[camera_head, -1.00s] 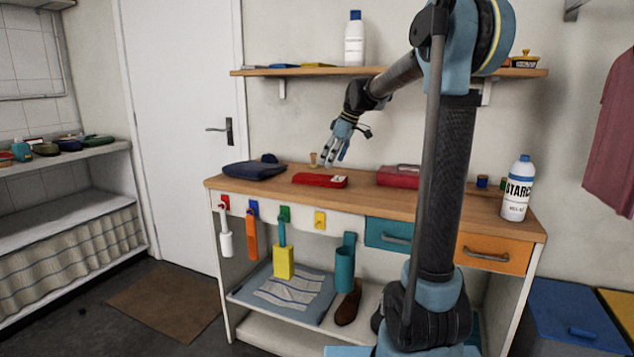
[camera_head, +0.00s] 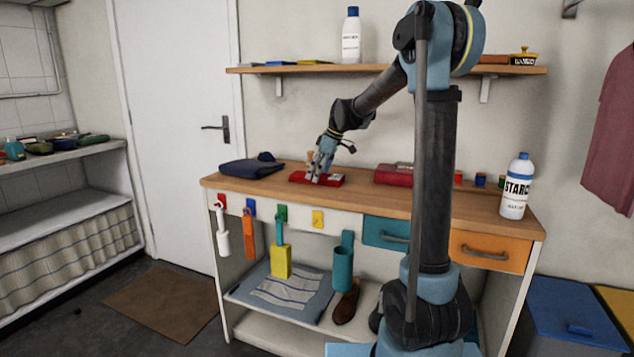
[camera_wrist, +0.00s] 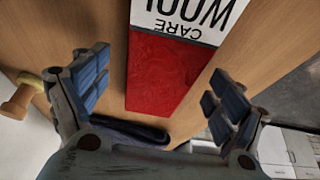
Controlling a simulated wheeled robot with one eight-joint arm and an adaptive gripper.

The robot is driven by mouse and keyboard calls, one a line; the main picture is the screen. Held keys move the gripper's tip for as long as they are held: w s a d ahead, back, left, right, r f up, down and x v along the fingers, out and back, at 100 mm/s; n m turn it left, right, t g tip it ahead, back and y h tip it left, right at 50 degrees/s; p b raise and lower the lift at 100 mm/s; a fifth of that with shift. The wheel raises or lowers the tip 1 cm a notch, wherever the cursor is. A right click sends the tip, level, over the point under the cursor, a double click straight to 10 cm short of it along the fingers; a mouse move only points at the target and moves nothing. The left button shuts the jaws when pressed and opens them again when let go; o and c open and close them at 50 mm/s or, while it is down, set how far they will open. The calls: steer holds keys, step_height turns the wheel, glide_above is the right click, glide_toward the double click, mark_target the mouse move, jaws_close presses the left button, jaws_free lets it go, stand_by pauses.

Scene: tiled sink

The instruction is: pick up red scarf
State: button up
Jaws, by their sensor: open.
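A flat red item (camera_head: 330,180) lies on the wooden worktop, below my gripper (camera_head: 318,174). In the wrist view it is a red panel (camera_wrist: 165,75) with a white end that reads "WOOL CARE" upside down. Whether it is cloth or a packet I cannot tell. A second, darker red folded item (camera_head: 394,177) lies further right on the worktop and looks like cloth; which of the two is the scarf is unclear. My gripper (camera_wrist: 160,82) is open, pointing down, with its fingers on either side of the red panel. Contact cannot be made out.
A folded navy cloth (camera_head: 250,168) lies to the left. A small wooden knob-like object (camera_wrist: 20,97) stands beside my gripper. A starch bottle (camera_head: 516,188) stands at the right end. A shelf (camera_head: 310,69) with a white bottle (camera_head: 351,38) hangs above the worktop.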

steer(key=c, duration=1.2)
